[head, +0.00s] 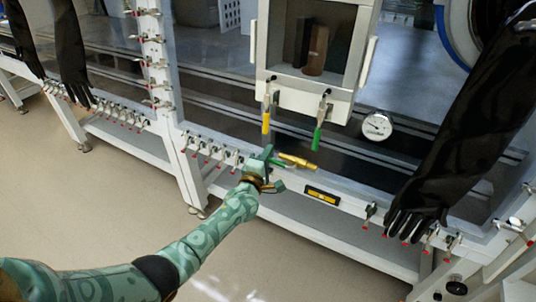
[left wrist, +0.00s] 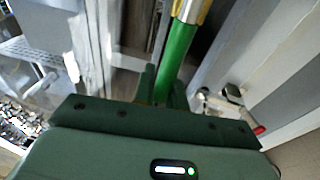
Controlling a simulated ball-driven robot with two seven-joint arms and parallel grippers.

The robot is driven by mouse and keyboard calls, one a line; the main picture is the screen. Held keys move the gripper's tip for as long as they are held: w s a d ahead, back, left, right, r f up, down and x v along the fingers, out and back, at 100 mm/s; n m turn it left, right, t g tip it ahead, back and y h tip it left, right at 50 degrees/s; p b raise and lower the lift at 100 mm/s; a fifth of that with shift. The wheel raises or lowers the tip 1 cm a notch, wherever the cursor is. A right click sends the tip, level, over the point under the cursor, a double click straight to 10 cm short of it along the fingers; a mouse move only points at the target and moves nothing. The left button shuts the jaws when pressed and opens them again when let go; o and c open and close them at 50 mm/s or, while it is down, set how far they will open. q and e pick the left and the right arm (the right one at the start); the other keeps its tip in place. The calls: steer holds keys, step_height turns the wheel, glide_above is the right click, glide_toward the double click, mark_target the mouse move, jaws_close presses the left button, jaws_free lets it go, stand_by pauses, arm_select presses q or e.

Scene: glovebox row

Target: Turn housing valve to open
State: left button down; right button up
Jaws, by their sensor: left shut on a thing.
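The housing valve shows in the head view as a brass body (head: 299,161) on the front of the glovebox frame, with a green lever (head: 282,164) reaching left from it. In the left wrist view the green lever (left wrist: 178,58) runs up from between the fingers to a yellow metal part at the top edge. My left gripper (head: 268,163) is shut on the green lever, near its free end; it also shows in the left wrist view (left wrist: 163,92). The fingers partly hide the lever's end. My right gripper is not in view.
A yellow handle (head: 266,121) and another green handle (head: 317,136) hang below the window box. A round gauge (head: 377,126) is to their right. A black glove (head: 440,150) hangs at the right. Small red-tipped taps (head: 215,155) line the rail beside my left gripper.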

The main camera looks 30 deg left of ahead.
arm_select(q)
steer(key=c, duration=1.4)
jaws_free()
steer(key=shift+f, duration=0.1)
steer(key=shift+c, duration=0.2)
